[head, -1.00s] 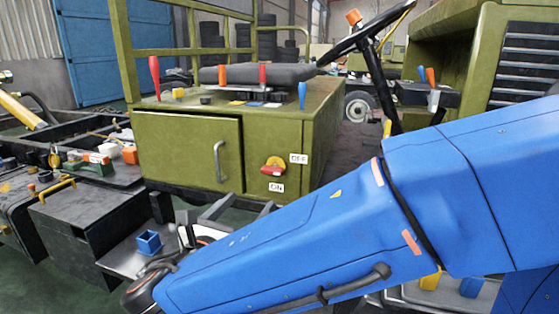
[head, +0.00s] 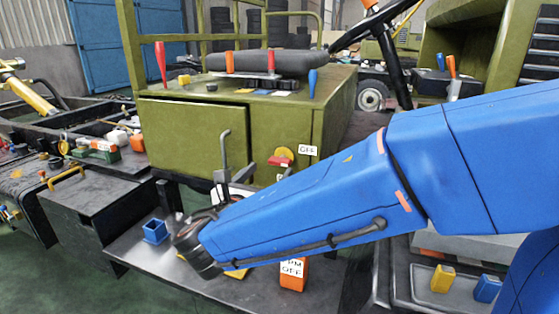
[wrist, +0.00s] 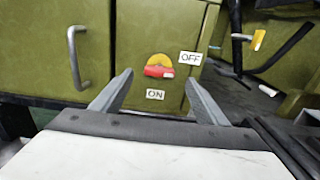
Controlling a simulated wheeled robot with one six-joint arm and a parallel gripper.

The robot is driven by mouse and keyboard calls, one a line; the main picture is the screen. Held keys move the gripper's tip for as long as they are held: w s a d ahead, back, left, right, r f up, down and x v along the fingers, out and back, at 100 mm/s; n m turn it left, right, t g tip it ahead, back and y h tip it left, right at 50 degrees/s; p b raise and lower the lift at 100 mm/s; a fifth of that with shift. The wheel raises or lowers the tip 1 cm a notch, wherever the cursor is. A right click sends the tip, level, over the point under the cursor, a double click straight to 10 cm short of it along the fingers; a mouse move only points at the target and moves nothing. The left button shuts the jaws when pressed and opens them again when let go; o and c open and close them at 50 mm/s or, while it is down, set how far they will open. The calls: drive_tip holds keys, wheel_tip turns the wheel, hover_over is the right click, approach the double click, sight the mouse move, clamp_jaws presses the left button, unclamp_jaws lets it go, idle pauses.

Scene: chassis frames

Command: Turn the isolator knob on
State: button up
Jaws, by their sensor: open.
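The isolator knob (head: 281,158) has a red handle on a yellow round plate, on the front of the green cabinet. In the wrist view the knob (wrist: 158,70) is ahead between my fingertips, its handle lying about level. The OFF label (wrist: 191,58) is to its upper right and the ON label (wrist: 155,94) below it. In the head view the OFF label (head: 308,151) is clear, while my arm mostly covers the ON label. My gripper (wrist: 158,82) is open and empty, its fingers pointing at the panel, apart from the knob.
A cabinet door handle (wrist: 76,58) is left of the knob. Red, orange and blue levers stand on the cabinet top (head: 330,78). Below is a dark platform (head: 125,238) with a blue open box (head: 155,231) and an orange block (head: 293,273) labelled OFF.

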sight(278, 162)
drive_tip(key=shift+x, duration=4.25)
drive_tip(key=shift+c, duration=0.7)
drive_tip(key=c, duration=0.9)
